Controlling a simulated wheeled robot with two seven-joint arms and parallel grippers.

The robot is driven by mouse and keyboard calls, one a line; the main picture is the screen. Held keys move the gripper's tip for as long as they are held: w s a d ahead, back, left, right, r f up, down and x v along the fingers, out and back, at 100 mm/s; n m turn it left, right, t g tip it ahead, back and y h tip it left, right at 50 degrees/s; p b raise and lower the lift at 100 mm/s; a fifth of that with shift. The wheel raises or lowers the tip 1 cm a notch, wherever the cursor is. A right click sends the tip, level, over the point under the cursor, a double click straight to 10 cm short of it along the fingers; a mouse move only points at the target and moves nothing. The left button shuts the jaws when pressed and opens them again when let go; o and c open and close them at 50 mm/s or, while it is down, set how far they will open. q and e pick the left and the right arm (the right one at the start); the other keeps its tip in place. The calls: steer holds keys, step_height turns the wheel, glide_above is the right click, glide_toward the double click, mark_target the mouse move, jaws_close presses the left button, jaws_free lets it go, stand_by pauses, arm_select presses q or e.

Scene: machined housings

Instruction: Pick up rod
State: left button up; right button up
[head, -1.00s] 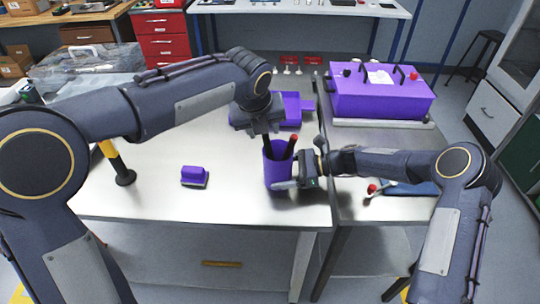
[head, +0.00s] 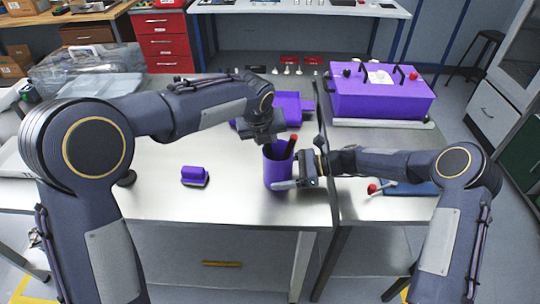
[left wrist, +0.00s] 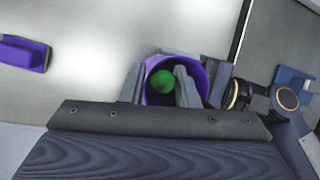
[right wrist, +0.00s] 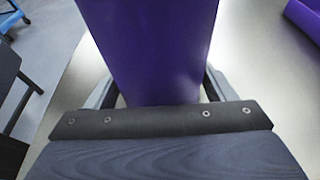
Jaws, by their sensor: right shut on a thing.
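A purple cup (head: 277,175) stands upright near the front right of the left table. A dark rod with a red end (head: 293,141) leans in it and sticks out of the top. A green round end (left wrist: 162,82) shows inside the cup in the left wrist view; what is below it is hidden. My left gripper (head: 265,140) is above the cup mouth, with its fingers (left wrist: 159,88) apart on either side of the green end. My right gripper (head: 288,184) is shut on the cup's side; the right wrist view shows the cup wall (right wrist: 152,50) between its fingers.
A small purple block (head: 194,175) lies left of the cup. A purple tray (head: 290,105) is behind it. On the right table are a large purple box (head: 380,98) and a blue tray (head: 412,188) with a red-ended piece (head: 373,188). The front left tabletop is clear.

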arm_select(q)
jaws_close()
step_height(320, 180, up, 18)
stand_by(0.6)
arm_select(e)
steer(key=o, duration=0.8)
